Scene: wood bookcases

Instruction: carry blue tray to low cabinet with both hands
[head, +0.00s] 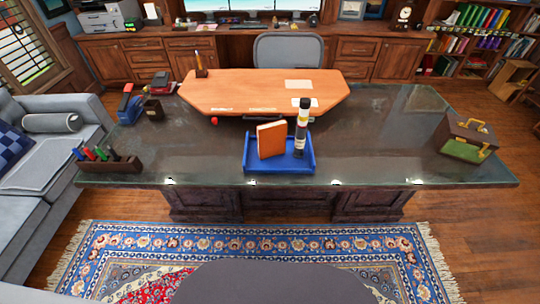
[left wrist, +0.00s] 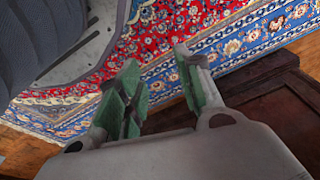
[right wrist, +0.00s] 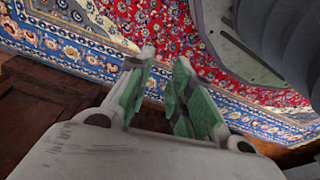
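The blue tray (head: 282,167) lies on the near part of the dark glossy desk, close to its front edge. It carries an upright orange-brown book or box (head: 271,140) and a tall dark cylinder with pale bands (head: 301,128). Low wood cabinets (head: 365,57) run along the back wall beyond the desk. My left gripper (left wrist: 156,60) is open and empty, with rug and dark wood behind it. My right gripper (right wrist: 165,60) is open and empty, also with rug behind. Neither gripper shows in the head view, and the tray shows in neither wrist view.
The desk (head: 370,150) also bears a pen holder (head: 110,162) at left and a brown-green case (head: 467,138) at right. An orange desktop panel (head: 260,92) and grey chair (head: 288,50) lie behind. A grey sofa (head: 40,180) stands left. A patterned rug (head: 250,239) covers the floor in front.

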